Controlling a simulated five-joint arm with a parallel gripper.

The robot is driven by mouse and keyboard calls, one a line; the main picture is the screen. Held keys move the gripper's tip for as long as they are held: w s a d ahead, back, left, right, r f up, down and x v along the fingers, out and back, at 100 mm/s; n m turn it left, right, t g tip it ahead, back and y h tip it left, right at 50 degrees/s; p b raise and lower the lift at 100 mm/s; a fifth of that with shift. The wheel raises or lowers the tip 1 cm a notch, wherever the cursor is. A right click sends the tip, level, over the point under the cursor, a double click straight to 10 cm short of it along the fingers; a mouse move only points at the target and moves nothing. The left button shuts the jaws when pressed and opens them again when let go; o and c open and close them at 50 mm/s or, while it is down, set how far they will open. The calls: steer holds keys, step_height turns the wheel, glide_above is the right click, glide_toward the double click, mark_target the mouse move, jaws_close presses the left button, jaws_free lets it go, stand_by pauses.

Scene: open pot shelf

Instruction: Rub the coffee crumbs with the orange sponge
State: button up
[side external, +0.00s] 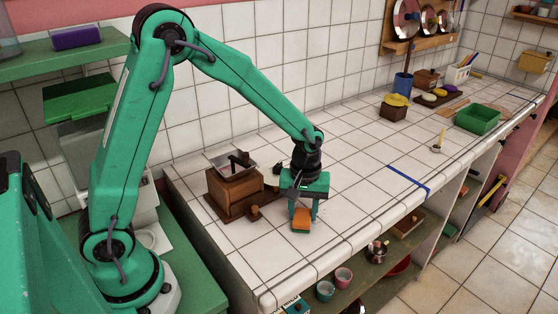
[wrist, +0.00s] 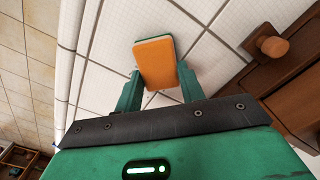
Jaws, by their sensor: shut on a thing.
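The orange sponge (side external: 301,220) has a thin green layer along its edge and is at the near end of the white tiled counter (side external: 345,190). It also shows in the wrist view (wrist: 157,62), between the two green fingers. My gripper (side external: 303,209) points down and is shut on the sponge; it also shows in the wrist view (wrist: 160,75). The sponge is at or just above the tiles; I cannot tell whether it touches. I cannot make out coffee crumbs in either view; the sponge and gripper hide part of the tiles.
A wooden coffee grinder (side external: 232,188) stands close to the left of my gripper. A small dark object (side external: 277,169) lies behind it. A blue line (side external: 409,180) crosses the counter to the right. A green bin (side external: 478,119) stands farther away. The middle of the counter is mostly clear.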

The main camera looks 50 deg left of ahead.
steer(key=shift+s, duration=0.95)
steer(key=shift+s+r, duration=0.1)
steer(key=shift+s, duration=0.1)
steer(key=shift+w+r, duration=0.1)
steer(key=shift+r, duration=3.9)
